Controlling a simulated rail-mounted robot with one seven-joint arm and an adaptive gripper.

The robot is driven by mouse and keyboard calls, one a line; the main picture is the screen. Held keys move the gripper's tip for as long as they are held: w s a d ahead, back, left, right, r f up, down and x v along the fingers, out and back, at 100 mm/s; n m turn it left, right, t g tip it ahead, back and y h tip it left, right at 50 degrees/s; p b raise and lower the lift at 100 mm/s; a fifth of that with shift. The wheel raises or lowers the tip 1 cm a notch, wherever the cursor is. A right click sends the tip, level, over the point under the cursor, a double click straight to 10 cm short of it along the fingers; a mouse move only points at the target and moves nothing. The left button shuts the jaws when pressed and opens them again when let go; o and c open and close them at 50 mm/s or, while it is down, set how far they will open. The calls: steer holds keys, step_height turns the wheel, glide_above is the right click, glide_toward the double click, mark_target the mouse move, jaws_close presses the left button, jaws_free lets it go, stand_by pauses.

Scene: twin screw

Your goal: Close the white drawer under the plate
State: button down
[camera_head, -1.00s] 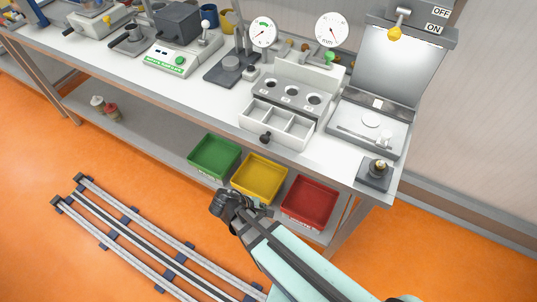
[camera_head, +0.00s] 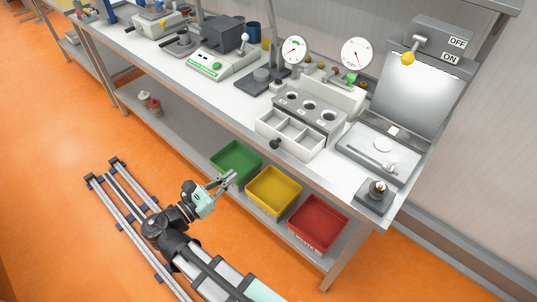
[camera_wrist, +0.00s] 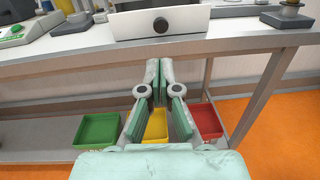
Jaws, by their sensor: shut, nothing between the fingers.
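The white drawer (camera_head: 303,146) is pulled out on the table, its divided compartments showing. Its black knob (camera_head: 275,143) is on the front. Behind and above it is the grey plate (camera_head: 333,117) with three round holes. In the wrist view the drawer front (camera_wrist: 205,22) and knob (camera_wrist: 161,25) are at the top. My gripper (camera_head: 230,178) is in front of the table, lower than the tabletop and apart from the drawer. In the wrist view my gripper (camera_wrist: 160,82) points toward the table's front, below the knob, fingers shut and empty.
Green (camera_head: 236,161), yellow (camera_head: 273,190) and red (camera_head: 318,222) bins sit on the lower shelf. The table's front edge (camera_wrist: 100,62) lies between my gripper and the drawer. A machine with a raised lid (camera_head: 418,95) stands right of the drawer.

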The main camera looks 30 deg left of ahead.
mark_target(272, 146)
steer(key=shift+n, duration=0.3)
steer(key=w+p, duration=0.1)
steer(key=w, duration=0.3)
steer(key=w+d+p, duration=0.1)
steer(key=w, duration=0.3)
steer(key=w+d+p, duration=0.1)
steer(key=w, duration=0.3)
steer(key=shift+w+d, duration=0.15)
steer(key=shift+w, duration=0.1)
steer(key=shift+w+d+p, duration=0.15)
steer(key=shift+w+p, duration=0.15)
steer(key=shift+w, duration=0.4)
